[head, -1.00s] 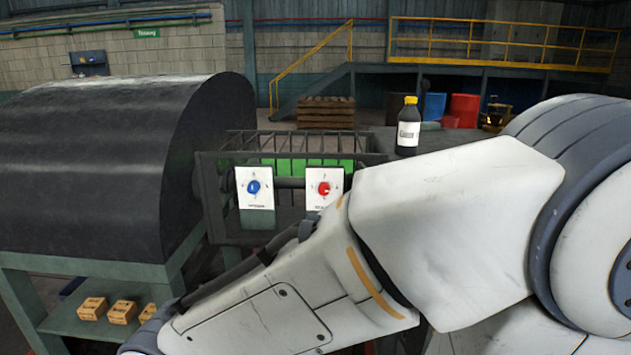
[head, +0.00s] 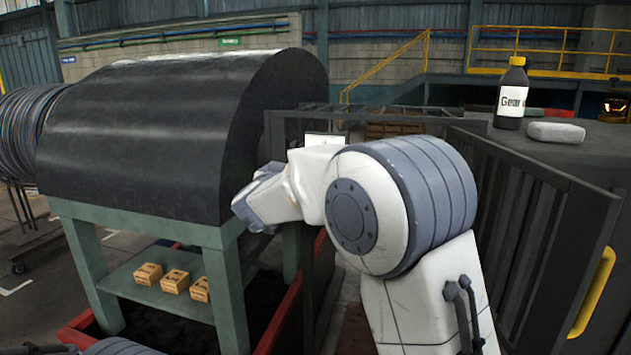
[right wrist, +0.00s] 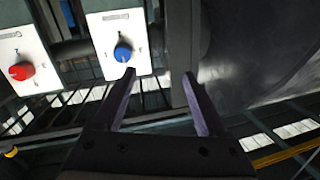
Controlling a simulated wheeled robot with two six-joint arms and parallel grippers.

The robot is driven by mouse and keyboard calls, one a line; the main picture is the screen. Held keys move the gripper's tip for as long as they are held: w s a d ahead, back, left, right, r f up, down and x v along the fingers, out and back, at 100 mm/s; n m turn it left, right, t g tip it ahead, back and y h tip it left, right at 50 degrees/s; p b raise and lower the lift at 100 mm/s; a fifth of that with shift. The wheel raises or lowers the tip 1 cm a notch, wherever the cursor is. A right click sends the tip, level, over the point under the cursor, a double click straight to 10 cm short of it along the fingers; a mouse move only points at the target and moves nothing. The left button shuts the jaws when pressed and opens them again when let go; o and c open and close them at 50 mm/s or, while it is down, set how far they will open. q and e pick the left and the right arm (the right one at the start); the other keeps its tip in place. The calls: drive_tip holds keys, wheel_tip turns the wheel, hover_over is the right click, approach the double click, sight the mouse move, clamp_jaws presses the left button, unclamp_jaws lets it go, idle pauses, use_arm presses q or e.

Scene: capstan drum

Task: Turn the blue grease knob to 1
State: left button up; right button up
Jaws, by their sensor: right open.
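The blue knob (right wrist: 122,53) sits on a white dial plate (right wrist: 104,28) in the right wrist view, which looks turned over. I cannot read its setting; the digits are too small. My right gripper (right wrist: 160,75) is open and empty. The knob lies just beyond and left of its left fingertip, not between the fingers; I see no contact. In the head view my right arm hides the knob and the gripper; only the top of a white plate (head: 322,140) shows above the arm. My left gripper is not clearly seen.
A red knob (right wrist: 20,71) on a second white plate is left of the blue one in the wrist view. A big dark drum (head: 150,130) stands left of my arm. Dark railing (head: 520,190) and a yellow-capped bottle (head: 511,95) are on the right.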

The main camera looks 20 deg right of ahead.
use_arm(q)
drive_tip(key=shift+f, duration=0.35)
use_arm(e)
drive_tip(key=w+d+m+g+h, duration=0.1)
drive_tip(key=w+d+h, duration=0.3)
drive_tip(key=w+d, duration=0.4)
drive_tip(key=d+m, duration=0.1)
drive_tip(key=d, duration=0.2)
drive_tip(key=shift+w+d+f+m+g, duration=0.15)
drive_tip(key=shift+d+f+m+g, duration=0.15)
drive_tip(key=shift+d+m, duration=0.1)
clamp_jaws()
